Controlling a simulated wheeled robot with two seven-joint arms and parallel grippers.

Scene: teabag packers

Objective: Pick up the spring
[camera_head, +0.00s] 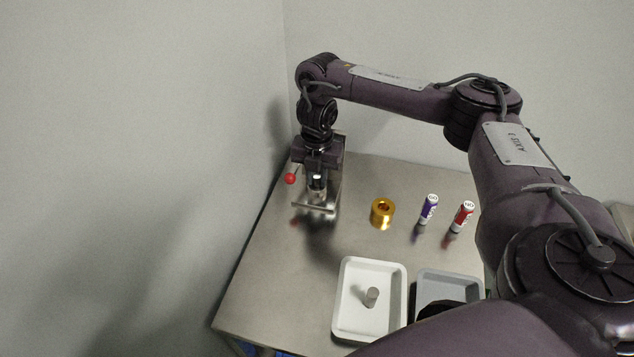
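My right gripper (316,203) points down over the back left of the metal table (285,262). Its fingers are small and dark here, and I cannot tell whether they are open or shut. A small silver cylinder with a dark top (317,184) shows at the gripper; I cannot tell whether it is held. A small grey cylinder (371,297), possibly the spring, stands in the white tray (340,312), well in front of the gripper and apart from it. Its coils are too small to make out. My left gripper is not in view.
A gold ring-shaped part (382,213) stands right of the gripper. A purple tube (428,210) and a red tube (462,217) stand farther right. A red ball (290,179) is left of the gripper. A grey tray (450,278) is partly hidden by my arm. The table's left front is clear.

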